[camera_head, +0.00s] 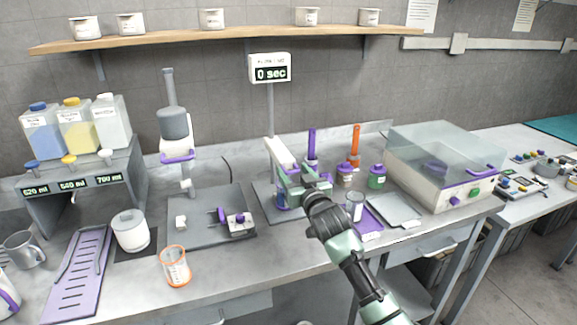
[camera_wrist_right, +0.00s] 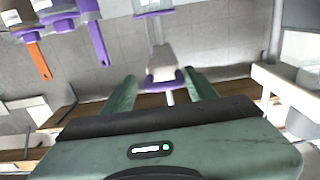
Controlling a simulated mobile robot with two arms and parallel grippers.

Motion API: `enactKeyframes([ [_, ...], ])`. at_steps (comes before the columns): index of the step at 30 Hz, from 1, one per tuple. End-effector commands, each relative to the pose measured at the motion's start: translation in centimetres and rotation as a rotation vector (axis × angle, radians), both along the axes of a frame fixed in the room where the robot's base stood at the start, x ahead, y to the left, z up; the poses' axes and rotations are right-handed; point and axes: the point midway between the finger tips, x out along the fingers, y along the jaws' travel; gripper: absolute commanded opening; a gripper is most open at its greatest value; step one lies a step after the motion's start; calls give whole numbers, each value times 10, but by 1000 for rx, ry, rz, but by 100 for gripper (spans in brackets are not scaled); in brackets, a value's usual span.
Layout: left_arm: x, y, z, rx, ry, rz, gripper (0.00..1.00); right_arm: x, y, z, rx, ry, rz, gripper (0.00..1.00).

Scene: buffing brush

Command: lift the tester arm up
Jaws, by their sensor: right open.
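The tester arm appears to be the white tilted piece (camera_head: 281,152) on the stand below the "0 sec" display (camera_head: 270,73), at the middle of the bench in the head view. My right gripper (camera_head: 279,183) is open just in front of and below it, overlapping it in the picture; I cannot tell if they touch. In the right wrist view, a white part with a purple band (camera_wrist_right: 165,78) shows between the open fingers, apparently empty. The lower part of the stand is partly hidden by my gripper. My left gripper is not in view.
A grey stand with a purple handle (camera_head: 178,157) is to the left. Behind my gripper stand a purple brush (camera_head: 311,145) and an orange brush (camera_head: 355,142). Jars (camera_head: 377,177) and a clear-lidded box (camera_head: 440,150) are to the right. An orange-rimmed beaker (camera_head: 175,268) stands near the front edge.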

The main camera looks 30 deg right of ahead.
Motion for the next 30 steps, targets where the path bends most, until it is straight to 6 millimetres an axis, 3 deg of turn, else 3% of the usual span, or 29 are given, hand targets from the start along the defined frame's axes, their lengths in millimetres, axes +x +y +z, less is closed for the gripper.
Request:
enactKeyframes([
  [7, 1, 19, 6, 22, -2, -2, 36, 27, -6, 1, -1, -1, 0, 58],
  [18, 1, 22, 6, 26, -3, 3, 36, 32, -7, 1, -2, -1, 1, 58],
  [19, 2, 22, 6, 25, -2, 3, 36, 32, -7, 1, -2, -1, 1, 55],
  [25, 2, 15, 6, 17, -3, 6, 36, 32, -8, 1, -3, -1, 0, 0],
  [30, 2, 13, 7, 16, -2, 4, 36, 32, -8, 1, -3, -1, 0, 0],
])
